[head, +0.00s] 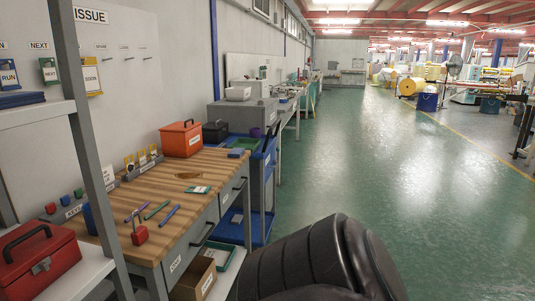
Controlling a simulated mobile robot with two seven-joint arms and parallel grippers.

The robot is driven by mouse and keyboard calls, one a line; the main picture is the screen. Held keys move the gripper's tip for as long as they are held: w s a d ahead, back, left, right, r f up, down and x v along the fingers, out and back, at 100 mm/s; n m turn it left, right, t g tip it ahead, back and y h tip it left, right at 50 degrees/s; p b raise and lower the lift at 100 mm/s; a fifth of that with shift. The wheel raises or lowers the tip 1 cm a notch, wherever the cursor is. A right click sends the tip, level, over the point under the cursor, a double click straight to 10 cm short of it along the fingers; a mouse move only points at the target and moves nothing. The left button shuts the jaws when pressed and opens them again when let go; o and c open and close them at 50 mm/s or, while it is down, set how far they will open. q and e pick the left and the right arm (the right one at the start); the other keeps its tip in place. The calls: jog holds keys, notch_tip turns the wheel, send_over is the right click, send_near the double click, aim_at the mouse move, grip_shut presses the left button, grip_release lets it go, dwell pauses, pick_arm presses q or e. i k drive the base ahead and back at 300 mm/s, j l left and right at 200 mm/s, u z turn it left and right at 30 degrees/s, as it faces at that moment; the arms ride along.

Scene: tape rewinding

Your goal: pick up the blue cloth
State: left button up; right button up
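No cloth can be told for certain at this size. A flat dark blue stack (20,99) on the grey shelf at the left could also be cloth. Neither of my grippers is in view, so nothing shows of their state.
The bench holds an orange box (181,139), a small green-and-white card (198,190) and several coloured pens. A red toolbox (38,258) sits at the lower left. A large black ribbed shape (315,262) fills the bottom middle. The green floor (400,170) to the right is open.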

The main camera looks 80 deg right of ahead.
aim_at(235, 152)
jog(key=z, duration=2.35)
jog(key=i+l+u, duration=0.4)
jog(key=i+l, duration=1.45)
